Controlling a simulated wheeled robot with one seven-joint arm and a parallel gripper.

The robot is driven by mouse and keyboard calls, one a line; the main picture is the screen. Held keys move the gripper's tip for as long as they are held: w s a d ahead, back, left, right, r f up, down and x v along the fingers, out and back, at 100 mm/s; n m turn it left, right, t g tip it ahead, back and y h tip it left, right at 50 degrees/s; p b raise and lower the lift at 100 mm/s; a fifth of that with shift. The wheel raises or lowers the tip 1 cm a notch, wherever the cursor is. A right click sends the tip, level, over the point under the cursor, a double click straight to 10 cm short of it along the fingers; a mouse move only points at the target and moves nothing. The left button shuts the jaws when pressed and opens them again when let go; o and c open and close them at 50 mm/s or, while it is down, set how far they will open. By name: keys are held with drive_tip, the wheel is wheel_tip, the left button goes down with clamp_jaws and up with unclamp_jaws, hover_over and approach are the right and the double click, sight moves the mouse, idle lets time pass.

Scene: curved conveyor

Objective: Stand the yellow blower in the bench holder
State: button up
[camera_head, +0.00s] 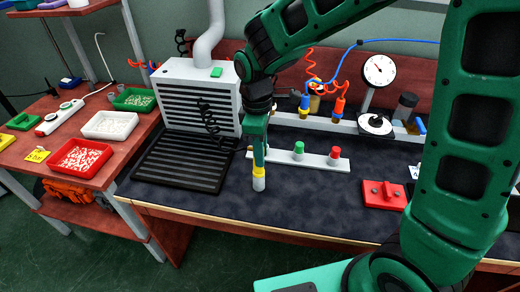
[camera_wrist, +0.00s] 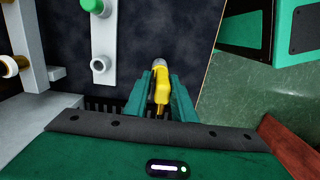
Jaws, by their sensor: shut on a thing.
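The yellow blower (camera_head: 258,172) has a grey lower end and hangs roughly upright from my gripper (camera_head: 257,158), above the dark bench mat. The wrist view shows the yellow blower (camera_wrist: 161,86) between the two green fingers of my gripper (camera_wrist: 161,95), which are shut on it. A pale strip (camera_head: 316,160) on the bench, apparently the bench holder, bears a green-topped piece (camera_head: 298,149) and a red-topped piece (camera_head: 335,154). In the wrist view, the strip (camera_wrist: 103,40) lies left of the blower, with an open-looking round socket (camera_wrist: 100,65) near its end. The blower is apart from the strip.
A slatted extractor box (camera_head: 200,95) with a black grille (camera_head: 183,160) stands left of my gripper. Behind are a rail (camera_head: 345,127) with hanging coiled-hose tools and a dial gauge (camera_head: 379,70). The mat's front is clear.

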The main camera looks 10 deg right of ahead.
drive_tip(key=o, duration=1)
drive_tip(key=shift+c, duration=0.2)
drive_tip(key=r, duration=1)
drive_tip(key=shift+w+a+r, duration=0.15)
drive_tip(key=shift+a+r, duration=0.05)
drive_tip(key=shift+r, duration=0.1)
drive_tip(key=s+d+m, duration=0.6)
drive_tip(key=d+m, duration=0.1)
drive_tip(key=d, duration=0.6)
drive_tip(key=s+d+m, duration=0.7)
drive_tip(key=d, duration=0.6)
drive_tip(key=s+d+f+m, duration=0.2)
drive_tip(key=s+d+m, duration=0.2)
drive_tip(key=s, duration=0.5)
drive_tip(key=shift+s+f+m+y, duration=0.15)
drive_tip(key=shift+f+m+y, duration=0.25)
drive_tip(key=shift+m, duration=0.5)
